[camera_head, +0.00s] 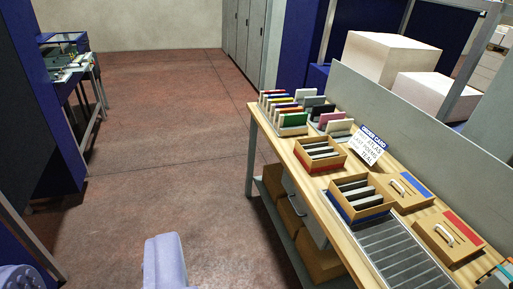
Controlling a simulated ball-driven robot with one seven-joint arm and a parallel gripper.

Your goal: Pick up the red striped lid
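The red striped lid (432,239) is a flat wooden piece with a pale loop handle and a red stripe along its far-right side. It lies on the wooden workbench (328,222) at the right, near the bench's back panel. A similar lid with a blue stripe (396,199) lies just behind it. An open wooden box with a red band (308,166) and another with a blue band (343,207) stand to the left, both holding dark slabs. Pale parts of my own body show at the bottom edge. I cannot make out my gripper's fingers.
A grey slatted strip (392,254) lies left of the red striped lid. Racks of coloured blocks (290,112) and an order card (368,148) stand farther back. Boxes fill the lower shelf. The floor (165,160) left of the bench is clear; another table (75,78) stands far left.

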